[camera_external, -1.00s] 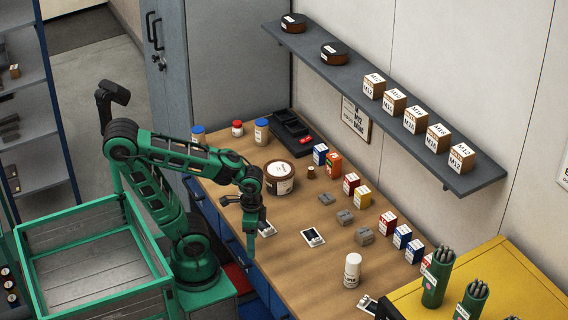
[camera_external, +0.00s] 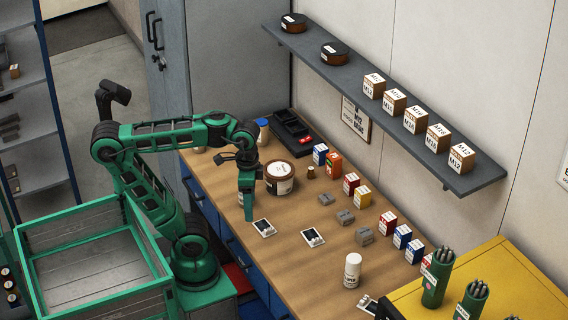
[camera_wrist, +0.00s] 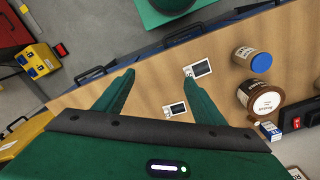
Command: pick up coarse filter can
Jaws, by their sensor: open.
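No label reads clearly as coarse filter can, so I cannot tell which container it is. A wide brown can (camera_external: 279,184) with a white label stands upright on the wooden bench; it also shows at the right in the wrist view (camera_wrist: 262,98). A blue-lidded jar (camera_external: 262,133) stands farther back, and a white can (camera_external: 352,270) stands near the front of the bench. My gripper (camera_external: 249,214) points down, open and empty, left of the brown can and apart from it.
Two flat cards with dark screens (camera_external: 264,228) (camera_external: 312,237) lie near the gripper. Small boxes (camera_external: 351,184) and grey blocks (camera_external: 345,217) line the bench's right side. A black tray (camera_external: 290,132) stands at the back. A shelf (camera_external: 440,160) overhangs the bench. Bare wood surrounds the white can.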

